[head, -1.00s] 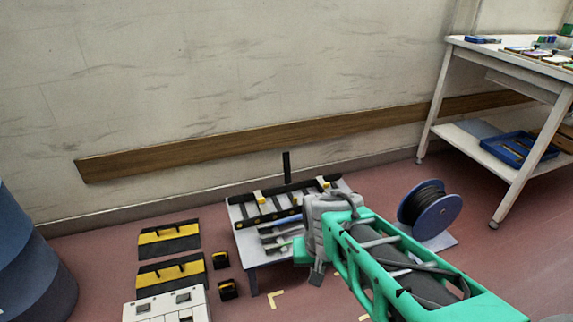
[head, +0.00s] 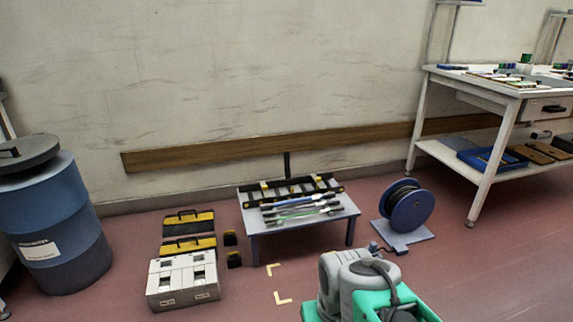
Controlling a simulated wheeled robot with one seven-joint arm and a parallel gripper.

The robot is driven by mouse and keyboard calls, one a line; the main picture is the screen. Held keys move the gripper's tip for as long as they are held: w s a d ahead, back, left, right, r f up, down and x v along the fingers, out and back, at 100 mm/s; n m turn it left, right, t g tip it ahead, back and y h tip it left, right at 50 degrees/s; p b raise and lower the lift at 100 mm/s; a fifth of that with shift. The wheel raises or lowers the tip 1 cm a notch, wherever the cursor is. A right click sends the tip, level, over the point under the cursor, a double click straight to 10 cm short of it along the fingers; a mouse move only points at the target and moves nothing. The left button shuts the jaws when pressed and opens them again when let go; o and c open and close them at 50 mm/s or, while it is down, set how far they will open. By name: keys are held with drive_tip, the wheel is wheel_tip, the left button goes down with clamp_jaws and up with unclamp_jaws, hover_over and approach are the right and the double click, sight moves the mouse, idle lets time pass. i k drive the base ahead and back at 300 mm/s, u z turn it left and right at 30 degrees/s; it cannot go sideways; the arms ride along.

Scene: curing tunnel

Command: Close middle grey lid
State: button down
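A dark grey lid (head: 28,149) with a black handle rests tilted on top of a blue barrel (head: 60,233) at the left of the head view. I cannot tell whether it is fully seated. No row of grey lids with a clear middle one shows. A pale grey-white case (head: 183,284) with dark latches stands on the floor at lower left; I cannot tell whether its top is a lid. My grey and green arm shows at the bottom right of centre, but my gripper is out of view.
A low grey table (head: 300,222) holds tools and a black-yellow rack. Yellow-black cases (head: 188,224) lie left of it. A cable reel (head: 408,208) stands to its right. A white workbench (head: 480,165) stands at far right. Floor at lower right is clear.

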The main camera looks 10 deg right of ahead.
sight(286, 163)
drive_tip(key=z, duration=0.5)
drive_tip(key=i, duration=2.2)
drive_tip(key=u, duration=0.45)
drive_tip(key=i, duration=0.4)
drive_tip(key=u, duration=0.25)
